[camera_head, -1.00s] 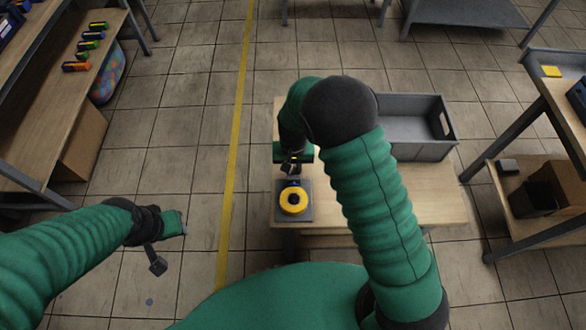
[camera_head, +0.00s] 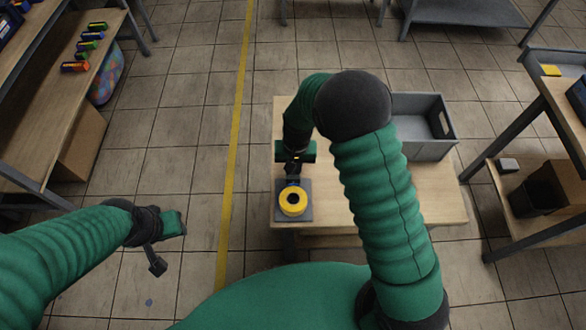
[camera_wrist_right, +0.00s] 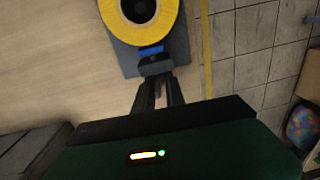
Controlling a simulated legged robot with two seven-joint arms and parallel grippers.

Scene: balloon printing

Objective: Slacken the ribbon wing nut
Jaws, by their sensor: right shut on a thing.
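A yellow ribbon ring (camera_head: 293,201) with a dark centre lies on a grey plate (camera_head: 306,214) at the left front of the wooden table. It also shows at the top of the right wrist view (camera_wrist_right: 163,22). A small dark piece, seemingly the wing nut (camera_wrist_right: 154,64), sits at the ring's edge beside a blue part (camera_wrist_right: 151,50). My right gripper (camera_head: 293,178) reaches down to it; in the wrist view its fingers (camera_wrist_right: 156,80) are shut on this dark piece. Its exact shape is hard to see. My left gripper (camera_head: 157,264) hangs away from the table at lower left; its jaws are unclear.
A grey crate (camera_head: 449,128) stands at the table's back right. The wooden tabletop (camera_head: 440,200) is otherwise clear. Shelves stand at the left and right, with several coloured cylinders on the left one (camera_head: 75,66). A yellow floor line (camera_head: 236,130) runs left of the table.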

